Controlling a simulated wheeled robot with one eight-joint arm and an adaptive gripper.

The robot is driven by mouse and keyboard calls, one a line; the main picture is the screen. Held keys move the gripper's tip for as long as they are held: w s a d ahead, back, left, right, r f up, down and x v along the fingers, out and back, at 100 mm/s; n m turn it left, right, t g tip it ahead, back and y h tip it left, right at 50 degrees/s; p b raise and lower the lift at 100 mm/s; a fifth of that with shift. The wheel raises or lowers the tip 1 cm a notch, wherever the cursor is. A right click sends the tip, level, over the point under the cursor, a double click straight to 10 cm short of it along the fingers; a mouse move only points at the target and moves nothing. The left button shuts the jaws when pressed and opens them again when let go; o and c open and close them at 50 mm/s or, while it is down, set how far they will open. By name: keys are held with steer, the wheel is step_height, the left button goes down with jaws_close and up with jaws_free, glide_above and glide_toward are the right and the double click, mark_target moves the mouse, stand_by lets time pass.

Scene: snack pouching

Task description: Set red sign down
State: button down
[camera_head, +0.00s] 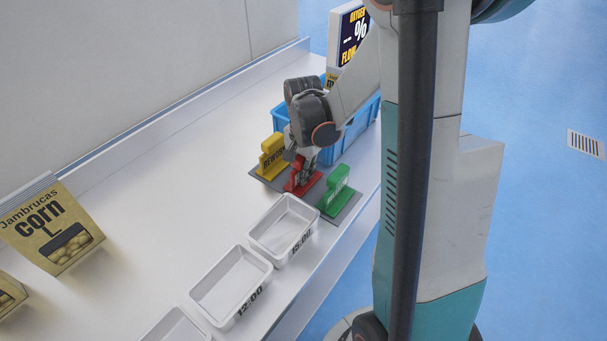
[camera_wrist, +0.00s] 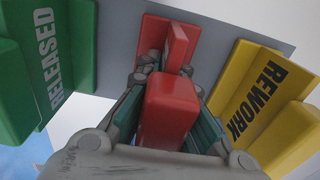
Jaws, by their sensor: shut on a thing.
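The red sign (camera_head: 294,187) is between the yellow REWORK sign (camera_head: 271,157) and the green RELEASED sign (camera_head: 336,191) in the head view. My gripper (camera_head: 297,172) comes down on it from above and is shut on its upright part. In the wrist view the red sign (camera_wrist: 170,105) shows between the fingers, with its base over the grey mat (camera_wrist: 119,40). The green sign (camera_wrist: 47,62) is at the left and the yellow sign (camera_wrist: 262,100) at the right, both apart from my gripper. Whether the red base fully touches the mat cannot be told.
A blue crate (camera_head: 362,122) stands just behind the signs. White trays (camera_head: 284,228) marked with times line the table's front edge. Brown corn pouches (camera_head: 52,228) stand at the left. The middle of the white table (camera_head: 165,195) is clear.

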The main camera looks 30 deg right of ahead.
steer(key=shift+r, duration=0.1)
steer(key=c, duration=1.7)
jaws_free()
step_height(320, 180, up, 12)
steer(key=p, duration=0.4)
